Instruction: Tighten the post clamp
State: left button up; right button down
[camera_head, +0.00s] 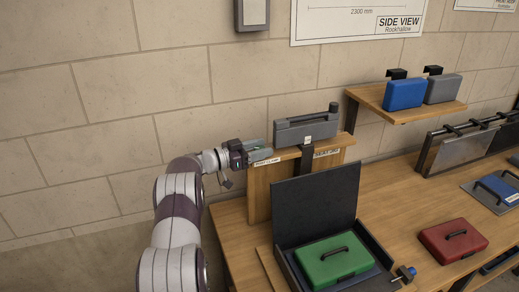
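My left gripper (258,153) reaches in from the left, at the upper left end of a wooden upright panel stand (259,195). Its fingers are small and overlap the stand's top edge, so I cannot tell whether they are open, shut or holding something. A small white label (267,163) just below the fingers is too small to read surely. No post clamp can be made out for sure; the area by the fingers is partly hidden. My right gripper is not in view.
An open black case (317,213) holds a green case (333,260). A red case (452,240) lies to the right. A wall shelf (412,115) holds a blue case (404,94) and a grey one. The tabletop between is partly clear.

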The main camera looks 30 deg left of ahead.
pick_arm(q)
jog(key=b+v, duration=0.3)
jog(key=v, duration=0.9)
jog(key=shift+s+a, duration=0.25)
jog(key=shift+s, duration=0.05)
